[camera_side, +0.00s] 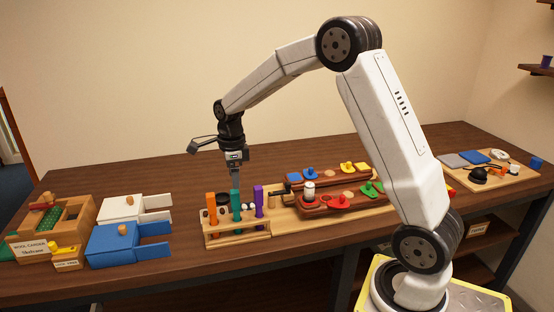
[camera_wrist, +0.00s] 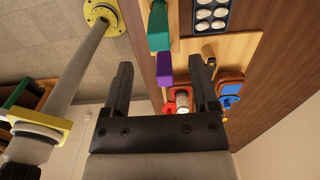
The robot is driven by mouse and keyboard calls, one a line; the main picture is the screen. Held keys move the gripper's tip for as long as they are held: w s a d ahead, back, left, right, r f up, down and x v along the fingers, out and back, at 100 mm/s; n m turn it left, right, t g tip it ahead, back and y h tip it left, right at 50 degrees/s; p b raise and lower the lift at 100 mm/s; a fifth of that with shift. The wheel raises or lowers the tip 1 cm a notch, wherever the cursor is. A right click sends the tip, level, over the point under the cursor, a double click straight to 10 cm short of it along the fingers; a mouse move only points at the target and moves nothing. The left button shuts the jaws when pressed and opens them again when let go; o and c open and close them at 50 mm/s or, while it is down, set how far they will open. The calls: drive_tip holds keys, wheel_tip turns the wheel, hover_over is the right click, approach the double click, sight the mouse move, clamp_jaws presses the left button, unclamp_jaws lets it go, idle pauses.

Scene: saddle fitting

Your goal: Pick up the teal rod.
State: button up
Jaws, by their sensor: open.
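The teal rod (camera_side: 236,205) stands upright in the middle of a light wooden rack (camera_side: 237,240), between an orange rod (camera_side: 211,212) and a purple rod (camera_side: 258,200). My gripper (camera_side: 236,178) points down above the rack, just over the top of the teal rod. In the wrist view the teal rod (camera_wrist: 158,26) is at the top centre, with the purple rod (camera_wrist: 166,68) below it. My gripper's two fingers (camera_wrist: 162,82) are apart there. The purple rod shows between them in that picture. I cannot tell whether any finger touches the teal rod.
Left of the rack are a blue box (camera_side: 117,245), a white box (camera_side: 120,209) and a wooden box (camera_side: 68,216). To the right is a board with red blocks (camera_side: 340,203) and coloured knobs. A tray (camera_side: 487,176) lies at the far right.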

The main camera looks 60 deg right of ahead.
sight(234, 191)
drive_tip(key=shift+f, duration=1.35)
drive_tip(key=shift+f, duration=0.1)
drive_tip(key=shift+a+f, duration=0.1)
drive_tip(key=shift+f, duration=2.45)
clamp_jaws()
